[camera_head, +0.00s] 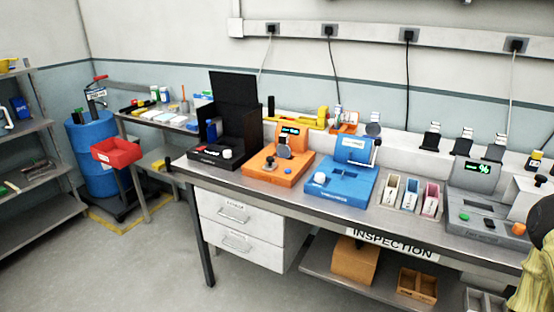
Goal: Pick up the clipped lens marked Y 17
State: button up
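I cannot make out a lens marked Y 17; no such marking is legible from here. My gripper is not in view.
The inspection bench (335,213) carries a black device (222,152), an orange device (276,166), a blue device (343,184), a three-slot tray (409,212) and a grey device (487,222). A red bin (116,152) and blue drum (84,150) stand left. Floor in front is clear.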

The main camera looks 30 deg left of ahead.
aim_at(283, 150)
jog(key=k, duration=1)
jog(key=u, duration=0.8)
jog(key=i, duration=1.4)
jog(key=z, duration=0.05)
